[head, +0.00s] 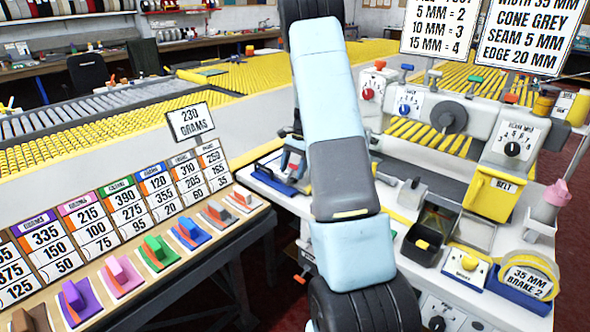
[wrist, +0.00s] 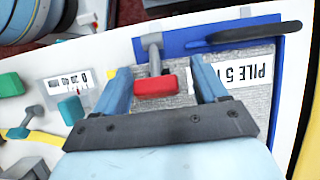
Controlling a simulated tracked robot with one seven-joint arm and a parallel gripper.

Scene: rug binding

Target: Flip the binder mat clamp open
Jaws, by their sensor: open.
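In the wrist view, my gripper (wrist: 160,64) is open, its two blue fingers pointing up the picture. A lever with a grey arm and a red grip (wrist: 155,86) lies between the fingers, apart from both as far as I can tell. It is mounted at the edge of a blue board (wrist: 180,42), which carries a grey mat with a label reading "PILE 5". A long black bar (wrist: 240,36) lies across the board's top. I cannot tell whether the red lever or the black bar is the clamp. In the head view, the blue board (head: 270,180) sits at the bench's left end; my arm hides part of that area.
A small gauge (wrist: 70,82) and a teal-gripped lever (wrist: 72,109) stand left of the fingers. In the head view, a black tray (head: 425,245), yellow bin (head: 490,195) and dial machine (head: 450,115) crowd the white bench. A sample rack (head: 120,240) stands at left.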

